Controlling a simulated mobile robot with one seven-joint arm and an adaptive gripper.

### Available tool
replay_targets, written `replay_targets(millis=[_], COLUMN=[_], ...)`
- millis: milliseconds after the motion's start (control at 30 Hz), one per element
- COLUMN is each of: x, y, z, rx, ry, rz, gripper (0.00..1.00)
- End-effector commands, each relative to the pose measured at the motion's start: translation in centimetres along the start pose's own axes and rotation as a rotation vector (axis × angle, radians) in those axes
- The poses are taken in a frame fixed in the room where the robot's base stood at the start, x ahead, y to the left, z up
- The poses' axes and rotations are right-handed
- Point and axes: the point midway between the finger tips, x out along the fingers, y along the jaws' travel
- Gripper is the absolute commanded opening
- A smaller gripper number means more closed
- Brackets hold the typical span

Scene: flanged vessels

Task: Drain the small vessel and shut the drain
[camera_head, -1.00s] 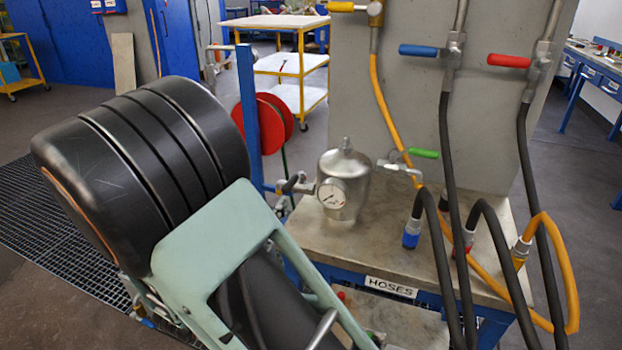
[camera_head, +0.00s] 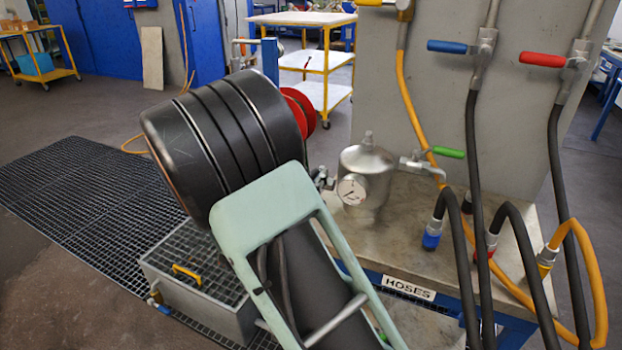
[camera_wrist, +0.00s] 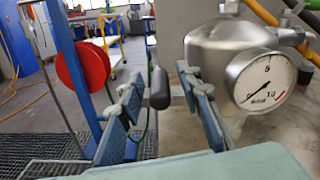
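The small vessel (camera_head: 366,172) is a domed steel pot with a round white gauge (camera_head: 352,190), standing on the bench. It also shows at the right of the wrist view (camera_wrist: 225,50); there the gauge (camera_wrist: 262,82) has its needle at the low end of the scale. A valve with a green lever (camera_head: 448,152) sits on a pipe right of the vessel. A dark rounded handle (camera_wrist: 159,88) shows between the fingers of my gripper (camera_wrist: 160,84), left of the vessel. The fingers are open, apart from each other, and seem not to touch it.
The bench (camera_head: 420,225) bears a HOSES label. Blue (camera_head: 447,47) and red (camera_head: 541,60) levers and hanging hoses stand right of the vessel. A red reel (camera_wrist: 80,65) and blue post (camera_wrist: 65,45) are close on the left. A grated box (camera_head: 195,290) stands on the floor.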

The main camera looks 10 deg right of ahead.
Motion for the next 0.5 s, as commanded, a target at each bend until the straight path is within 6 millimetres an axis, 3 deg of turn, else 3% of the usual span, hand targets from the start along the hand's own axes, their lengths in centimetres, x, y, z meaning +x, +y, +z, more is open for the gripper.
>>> replay_targets(millis=[267, 500], x=[0.15, 0.12], y=[0.00, 0.00], z=[0.03, 0.03], rx=[0.000, 0.000], ry=[0.000, 0.000], rz=[0.000, 0.000], gripper=[0.32, 0.06])
